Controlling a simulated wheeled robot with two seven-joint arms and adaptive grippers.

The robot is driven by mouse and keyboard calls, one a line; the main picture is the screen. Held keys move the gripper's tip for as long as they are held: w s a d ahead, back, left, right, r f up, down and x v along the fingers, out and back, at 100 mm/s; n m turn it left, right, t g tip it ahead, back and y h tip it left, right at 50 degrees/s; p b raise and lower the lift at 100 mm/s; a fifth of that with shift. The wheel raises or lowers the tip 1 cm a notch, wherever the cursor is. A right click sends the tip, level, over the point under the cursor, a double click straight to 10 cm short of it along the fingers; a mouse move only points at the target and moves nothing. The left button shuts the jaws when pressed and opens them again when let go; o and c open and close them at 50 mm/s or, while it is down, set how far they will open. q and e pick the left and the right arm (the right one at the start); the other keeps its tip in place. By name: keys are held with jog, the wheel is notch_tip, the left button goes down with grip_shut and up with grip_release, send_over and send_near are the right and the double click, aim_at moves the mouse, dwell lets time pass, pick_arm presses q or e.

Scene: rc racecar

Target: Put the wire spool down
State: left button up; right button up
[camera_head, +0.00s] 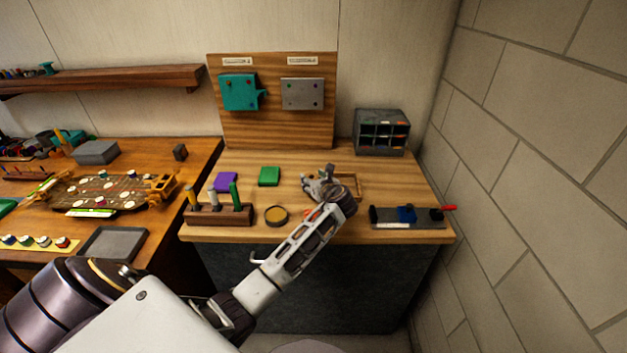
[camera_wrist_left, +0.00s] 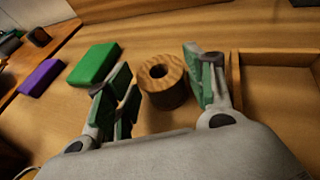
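The wire spool (camera_wrist_left: 164,88), a brown wood-grained cylinder with a dark centre hole, stands upright on the wooden worktop in the left wrist view. My left gripper (camera_wrist_left: 158,70) is open, with one green-padded finger on each side of the spool. A gap shows at the left finger; the right finger is very close to the spool, and I cannot tell if it touches. In the head view my left gripper (camera_head: 318,184) is low over the worktop and mostly hides the spool. My right gripper is not in view.
An empty wooden tray (camera_wrist_left: 236,92) is right of the spool. A green block (camera_head: 269,176) and a purple block (camera_head: 226,181) lie left. A peg rack (camera_head: 222,215), a round amber-topped tin (camera_head: 276,215), and a drawer organiser (camera_head: 382,132) stand around.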

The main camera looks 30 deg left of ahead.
pick_arm(q)
jog(key=shift+o, duration=0.7)
jog(key=shift+d+r, duration=0.1)
jog(key=shift+r, duration=0.05)
jog(key=v, duration=1.1)
jog(key=shift+s+d+r, duration=0.2)
jog(key=shift+s+d, duration=0.05)
jog(key=shift+s, duration=0.05)
